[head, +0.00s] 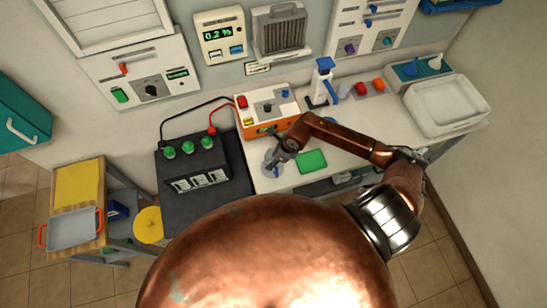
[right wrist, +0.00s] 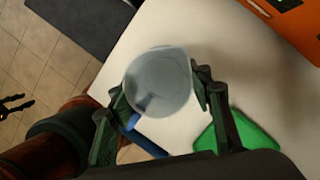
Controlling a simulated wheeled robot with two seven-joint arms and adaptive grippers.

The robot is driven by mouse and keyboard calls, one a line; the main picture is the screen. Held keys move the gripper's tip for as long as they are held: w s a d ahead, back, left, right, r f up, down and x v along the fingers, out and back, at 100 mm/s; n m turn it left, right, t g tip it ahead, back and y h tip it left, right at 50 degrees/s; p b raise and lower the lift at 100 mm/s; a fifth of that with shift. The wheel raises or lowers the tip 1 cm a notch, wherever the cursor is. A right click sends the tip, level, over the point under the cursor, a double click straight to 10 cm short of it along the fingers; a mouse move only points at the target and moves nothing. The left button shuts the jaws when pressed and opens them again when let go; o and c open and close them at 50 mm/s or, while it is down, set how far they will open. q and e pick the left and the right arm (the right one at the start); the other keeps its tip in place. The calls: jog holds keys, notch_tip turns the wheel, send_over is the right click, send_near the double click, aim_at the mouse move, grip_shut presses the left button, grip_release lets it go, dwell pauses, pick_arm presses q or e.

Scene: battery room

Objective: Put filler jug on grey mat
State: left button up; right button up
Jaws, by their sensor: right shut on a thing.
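The filler jug is a translucent grey cup with a blue handle. It shows from above in the right wrist view (right wrist: 160,85) and small in the head view (head: 270,163). My right gripper (right wrist: 157,92) is shut on it, with one finger on each side of its wall. In the head view the right gripper (head: 283,152) is over the white bench, left of a green mat (head: 312,161). A dark grey surface (head: 238,180) lies left of the jug under the battery; I cannot tell if it is the grey mat. My left gripper (right wrist: 18,105) shows open at the wrist view's left edge.
A black battery (head: 190,165) with green caps stands left, cabled to an orange-sided charger (head: 267,108). A blue-topped bottle (head: 323,85) and a white basin (head: 447,105) stand farther right. A wooden-topped cart (head: 78,190) is at far left.

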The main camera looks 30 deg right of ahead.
jog(key=shift+f, duration=0.25)
jog(key=o, duration=1.3)
jog(key=shift+r, duration=0.1)
jog(key=shift+r, duration=0.25)
jog(key=shift+b+v, duration=1.55)
jog(key=shift+v, duration=4.3)
jog(key=shift+s, duration=0.1)
